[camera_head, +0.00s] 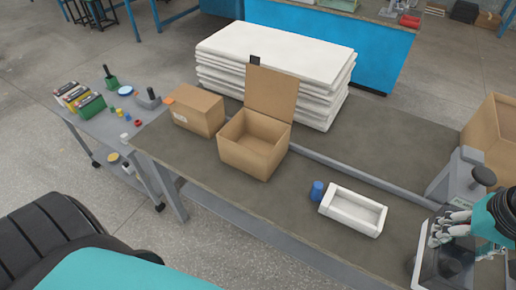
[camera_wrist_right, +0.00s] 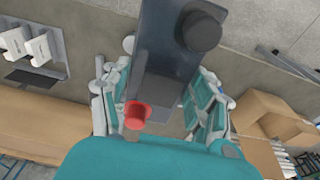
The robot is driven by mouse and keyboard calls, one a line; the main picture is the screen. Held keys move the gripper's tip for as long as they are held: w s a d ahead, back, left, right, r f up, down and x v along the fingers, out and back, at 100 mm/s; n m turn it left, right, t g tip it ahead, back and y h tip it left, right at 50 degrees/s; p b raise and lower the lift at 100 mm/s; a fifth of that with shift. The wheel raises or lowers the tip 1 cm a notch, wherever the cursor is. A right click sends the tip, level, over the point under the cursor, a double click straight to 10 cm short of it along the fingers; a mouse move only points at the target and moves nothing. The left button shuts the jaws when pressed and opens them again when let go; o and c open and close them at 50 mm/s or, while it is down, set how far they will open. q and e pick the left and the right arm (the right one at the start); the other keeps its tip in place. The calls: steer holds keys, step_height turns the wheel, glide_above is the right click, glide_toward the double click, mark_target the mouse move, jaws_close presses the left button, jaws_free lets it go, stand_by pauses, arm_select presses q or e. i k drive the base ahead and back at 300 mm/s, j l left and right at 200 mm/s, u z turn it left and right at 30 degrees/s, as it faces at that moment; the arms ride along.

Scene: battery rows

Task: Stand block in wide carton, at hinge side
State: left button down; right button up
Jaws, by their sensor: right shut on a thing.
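An open carton (camera_head: 253,157) stands on the long table, its flap (camera_head: 271,94) raised at the back edge. I see no block in its visible interior. My right gripper (camera_head: 445,232) is at the right end of the table, far from this carton. It is shut on a dark, glossy block (camera_head: 447,264), whose outline is partly hidden by the fingers and arm. In the right wrist view the fingers (camera_wrist_right: 165,100) stand on either side of dark grey surfaces; I cannot separate the block from what lies behind. My left gripper is not in view.
A grey stand with a black knob (camera_head: 484,177) is close behind my right gripper. A white tray (camera_head: 337,219) and blue cup (camera_head: 317,190) lie between gripper and carton. A closed box (camera_head: 199,112) is left of the carton; another carton (camera_head: 494,135) is far right.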

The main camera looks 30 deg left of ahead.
mark_target(259, 149)
steer(key=i+j+u, duration=0.15)
steer(key=i, duration=0.25)
steer(key=i+u, duration=0.15)
steer(key=i, duration=0.25)
steer(key=u, duration=1.7)
